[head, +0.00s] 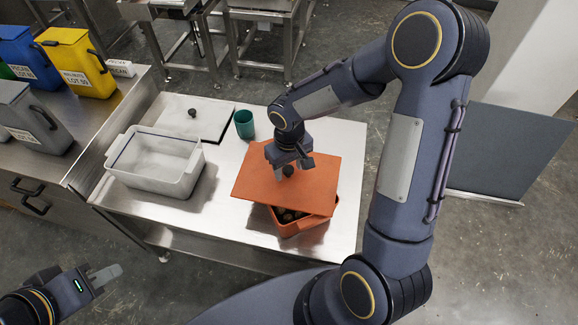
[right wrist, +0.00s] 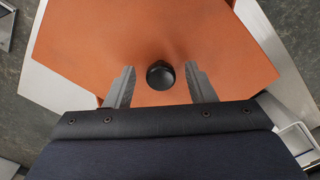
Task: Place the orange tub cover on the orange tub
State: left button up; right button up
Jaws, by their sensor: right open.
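The orange tub cover (head: 262,190) is a flat square sheet with a dark round knob (right wrist: 160,75). It lies skewed over the orange tub (head: 300,229), shifted toward the back left. The tub's front corner and some dark round contents (head: 287,215) show below the cover's edge; the rest of the tub is hidden. I cannot tell just how the cover bears on the rim. My right gripper (head: 292,171) is above the cover, open, with its fingers (right wrist: 160,88) on either side of the knob, gaps showing. My left gripper (head: 104,274) is low at the left, away from the table.
On the steel table (head: 235,216) are a white tub (head: 150,183), a white cover (head: 205,118) with a dark knob, and a green cup (head: 244,124). A counter at left holds yellow (head: 75,65), blue and grey bins. The table's middle front is bare.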

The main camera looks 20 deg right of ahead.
aim_at(289, 169)
notch_tip(289, 169, up, 11)
jog(key=s+r+m+t+y, duration=0.1)
jog(key=s+r+t+y, duration=0.1)
jog(key=s, duration=0.7)
jog(key=s+r+m+t+y, duration=0.1)
jog(key=s+r+m+t, duration=0.1)
jog(key=s, duration=0.7)
jog(key=shift+d+r+t+y, duration=0.35)
jog(key=shift+r+t, duration=0.45)
jog(key=shift+r, duration=0.5)
